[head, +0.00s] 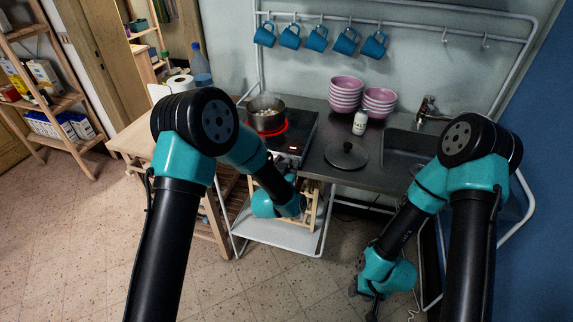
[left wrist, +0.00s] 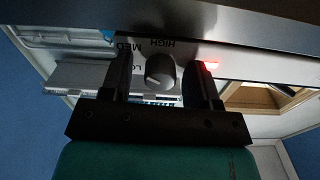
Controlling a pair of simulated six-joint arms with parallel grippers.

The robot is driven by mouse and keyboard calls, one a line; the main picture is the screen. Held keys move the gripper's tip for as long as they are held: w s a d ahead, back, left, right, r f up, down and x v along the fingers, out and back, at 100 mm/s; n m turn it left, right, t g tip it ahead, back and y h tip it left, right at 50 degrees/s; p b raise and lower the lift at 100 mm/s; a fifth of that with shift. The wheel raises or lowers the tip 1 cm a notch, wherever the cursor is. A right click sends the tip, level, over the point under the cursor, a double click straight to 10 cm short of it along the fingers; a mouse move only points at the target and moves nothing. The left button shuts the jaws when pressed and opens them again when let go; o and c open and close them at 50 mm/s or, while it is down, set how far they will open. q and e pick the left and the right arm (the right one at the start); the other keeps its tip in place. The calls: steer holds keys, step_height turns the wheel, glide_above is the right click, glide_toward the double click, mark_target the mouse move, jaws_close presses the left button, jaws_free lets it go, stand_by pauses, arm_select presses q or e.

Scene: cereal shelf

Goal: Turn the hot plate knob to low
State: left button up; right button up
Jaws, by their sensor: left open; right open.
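The hot plate (head: 298,135) sits on the counter, with a red glowing ring under a steel pot (head: 268,120). Its round grey knob (left wrist: 160,70) shows in the left wrist view on a light panel with upside-down HIGH, MED and partly hidden LO lettering. My left gripper (left wrist: 161,80) is open, with one finger on each side of the knob and a visible gap on both sides. I cannot clearly tell where the knob points. In the head view my left gripper (head: 303,205) is at the counter's front, largely hidden by its wrist. My right gripper (head: 364,296) is open and empty, low over the floor.
A red light (left wrist: 210,65) glows beside the knob. On the counter are a dark lid (head: 346,155), a white bottle (head: 360,123) and stacked pink bowls (head: 345,95). A sink (head: 408,150) is to the right. Blue mugs (head: 316,39) hang above. A white lower shelf (head: 270,236) lies below.

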arm_select(q)
steer(key=shift+c, duration=0.5)
steer(key=c, duration=0.8)
steer(key=shift+c, duration=0.2)
steer(key=shift+n, duration=0.5)
steer(key=n, duration=1)
steer(key=shift+a+n, duration=0.1)
steer(key=shift+n, duration=0.3)
